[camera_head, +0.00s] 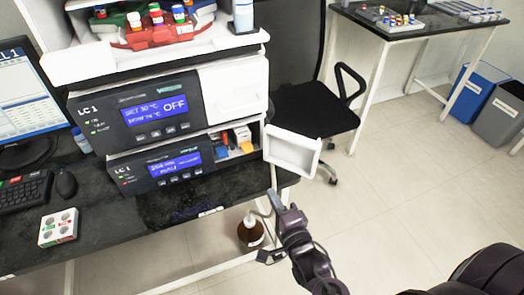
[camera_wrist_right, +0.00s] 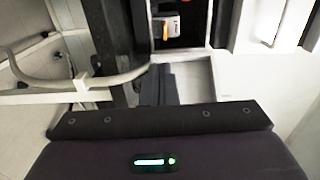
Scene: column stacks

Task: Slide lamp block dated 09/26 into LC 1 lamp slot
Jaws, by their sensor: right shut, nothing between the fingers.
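The LC 1 stack stands on the black desk. Its lower module (camera_head: 160,170) has an open bay at its right end, the lamp bay (camera_head: 236,142), with small white, red and yellow parts inside. The bay also shows in the right wrist view (camera_wrist_right: 180,36), with a white and orange part in it. The white bay door (camera_head: 292,152) hangs open to the right. My right gripper (camera_head: 275,200) is shut and empty, just below and in front of the door. I cannot read a 09/26 date on any block. My left gripper is not in view.
A white holder (camera_head: 58,228) with round wells and red and green labels lies on the desk near the keyboard (camera_head: 24,191). A brown bottle (camera_head: 251,232) with tubing stands below the desk edge. A black chair (camera_head: 315,108) is behind the door. The floor at right is mostly free.

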